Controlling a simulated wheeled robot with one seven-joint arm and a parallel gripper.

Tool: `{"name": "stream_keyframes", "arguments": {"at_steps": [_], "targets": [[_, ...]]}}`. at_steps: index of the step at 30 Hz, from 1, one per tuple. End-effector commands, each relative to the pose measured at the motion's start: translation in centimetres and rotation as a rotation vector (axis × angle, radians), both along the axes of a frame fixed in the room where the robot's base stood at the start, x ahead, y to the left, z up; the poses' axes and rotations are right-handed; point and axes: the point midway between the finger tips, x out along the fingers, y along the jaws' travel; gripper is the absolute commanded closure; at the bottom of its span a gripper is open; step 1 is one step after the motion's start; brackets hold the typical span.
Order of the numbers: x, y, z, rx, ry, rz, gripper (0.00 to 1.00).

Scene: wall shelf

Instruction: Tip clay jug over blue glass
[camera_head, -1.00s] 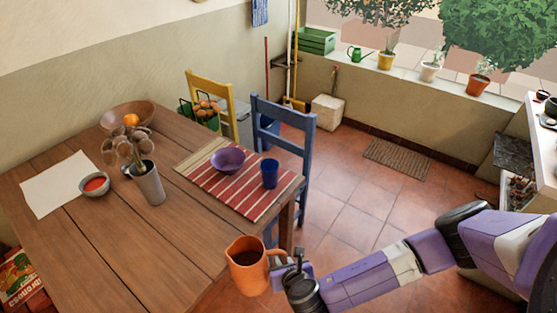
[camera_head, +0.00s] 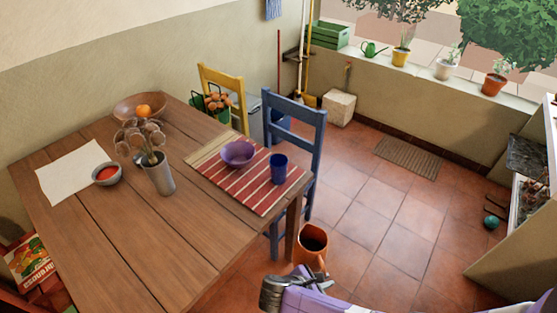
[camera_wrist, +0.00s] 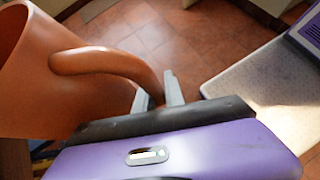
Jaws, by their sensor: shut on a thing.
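The clay jug (camera_head: 312,243) is orange and upright or nearly so, just off the right edge of the table, with dark contents or a dark inside. My gripper (camera_wrist: 160,97) is shut on the jug's handle in the wrist view, where the jug's orange body (camera_wrist: 30,75) fills the left side. In the head view my gripper (camera_head: 308,272) is low in the frame, partly hidden behind my arm. The blue glass (camera_head: 279,168) stands upright on the red striped mat (camera_head: 235,185) near the table's right corner. The jug is apart from the glass, nearer to me.
A purple bowl (camera_head: 238,153) stands on the mat beside the glass. A vase of dried flowers (camera_head: 159,176), a small bowl with red contents (camera_head: 107,174) and a wooden bowl (camera_head: 135,107) are on the wooden table (camera_head: 140,225). A blue chair (camera_head: 296,120) stands close behind the glass.

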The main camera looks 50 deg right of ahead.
Motion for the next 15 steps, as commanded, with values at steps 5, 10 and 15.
{"name": "stream_keyframes", "arguments": {"at_steps": [5,10,15], "targets": [[-2.1,0.9,-1.1,0.001,-0.002,-0.209,1.00],[-3.9,1.8,-2.1,-0.001,-0.001,-0.377,1.00],[-5.1,3.2,-3.0,-0.002,-0.001,-0.532,1.00]]}}
